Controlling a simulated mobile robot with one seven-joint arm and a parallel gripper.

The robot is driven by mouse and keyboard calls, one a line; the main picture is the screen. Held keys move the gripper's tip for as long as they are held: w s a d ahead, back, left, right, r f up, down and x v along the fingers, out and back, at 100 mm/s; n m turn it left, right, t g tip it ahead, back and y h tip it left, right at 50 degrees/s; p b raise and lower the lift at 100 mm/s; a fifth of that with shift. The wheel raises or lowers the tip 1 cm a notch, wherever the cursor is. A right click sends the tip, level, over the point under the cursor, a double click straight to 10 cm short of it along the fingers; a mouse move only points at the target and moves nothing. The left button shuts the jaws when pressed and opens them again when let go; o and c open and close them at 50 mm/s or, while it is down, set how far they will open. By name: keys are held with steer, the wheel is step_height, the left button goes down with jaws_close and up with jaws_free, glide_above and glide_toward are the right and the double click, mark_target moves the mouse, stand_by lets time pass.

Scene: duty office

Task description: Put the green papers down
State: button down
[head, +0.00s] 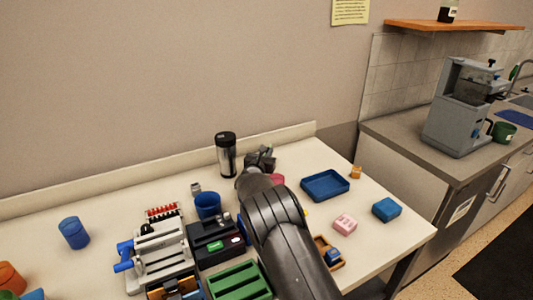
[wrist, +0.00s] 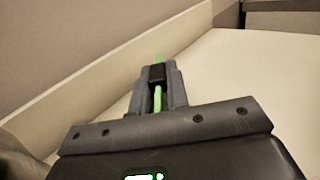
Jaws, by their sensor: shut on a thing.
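My gripper (wrist: 158,75) is shut on the green papers (wrist: 158,95), which show edge-on as a thin bright green strip between the fingers in the wrist view. The pale table top (wrist: 250,75) lies beyond and to the right of the fingers. In the head view my gripper (head: 262,158) is over the back of the table, just right of a dark and silver tumbler. My arm hides most of it there, and I cannot make out the papers in that view. I cannot tell whether the papers touch the table.
The tumbler (head: 226,155) stands by the low back ledge. A blue tray (head: 325,185), a pink block (head: 345,222) and a blue block (head: 386,209) lie right.

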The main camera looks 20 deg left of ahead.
steer(key=c, duration=1.4)
jaws_free()
steer(key=shift+f, duration=0.1)
